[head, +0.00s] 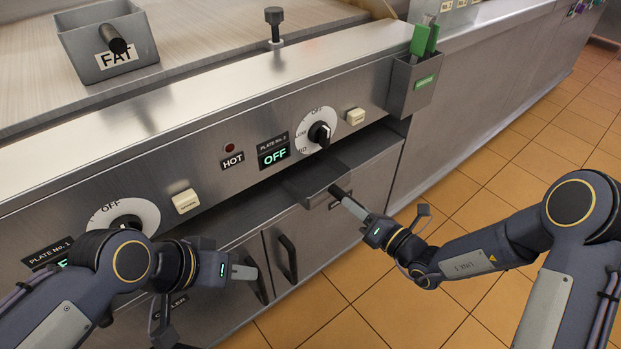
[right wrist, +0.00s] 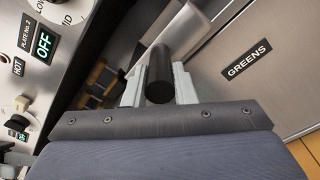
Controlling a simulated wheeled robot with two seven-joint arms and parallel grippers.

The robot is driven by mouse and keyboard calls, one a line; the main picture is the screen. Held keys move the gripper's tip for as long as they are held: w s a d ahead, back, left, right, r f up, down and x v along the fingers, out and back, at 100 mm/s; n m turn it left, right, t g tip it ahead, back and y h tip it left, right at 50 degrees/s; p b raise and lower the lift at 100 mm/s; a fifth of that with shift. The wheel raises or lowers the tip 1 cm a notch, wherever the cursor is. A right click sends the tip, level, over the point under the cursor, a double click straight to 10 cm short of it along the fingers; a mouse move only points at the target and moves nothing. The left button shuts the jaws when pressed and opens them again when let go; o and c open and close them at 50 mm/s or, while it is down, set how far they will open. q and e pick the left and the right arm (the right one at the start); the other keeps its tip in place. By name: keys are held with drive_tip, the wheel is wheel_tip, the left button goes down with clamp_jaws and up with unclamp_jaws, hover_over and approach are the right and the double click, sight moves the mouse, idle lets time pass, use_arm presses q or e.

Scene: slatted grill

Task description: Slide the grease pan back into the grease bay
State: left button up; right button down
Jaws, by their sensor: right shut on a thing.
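The grease pan (head: 308,183) is a grey metal tray that juts out at a slant from the dark slot under the control panel. Its back part is hidden under the panel. My right gripper (head: 341,196) is at the pan's front, shut on its black handle. In the right wrist view the black round handle (right wrist: 160,75) sits between the two pale fingers, and part of the pan's grey metal (right wrist: 180,32) shows behind it. My left gripper (head: 245,271) is apart from the pan, in front of the cabinet doors; its finger gap is not clear.
A control panel with knobs (head: 320,134) runs just above the slot. A holder with green-handled tools (head: 412,88) hangs at the panel's right end. Cabinet doors with dark handles (head: 287,258) are below. A FAT bin (head: 108,45) stands on top. Tiled floor at right is open.

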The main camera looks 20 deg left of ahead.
sight(320, 187)
drive_tip(key=shift+b+x, duration=0.4)
drive_tip(key=shift+x, duration=5.7)
drive_tip(key=c, duration=1.1)
unclamp_jaws()
drive_tip(key=shift+c, duration=0.2)
drive_tip(key=shift+o, duration=0.2)
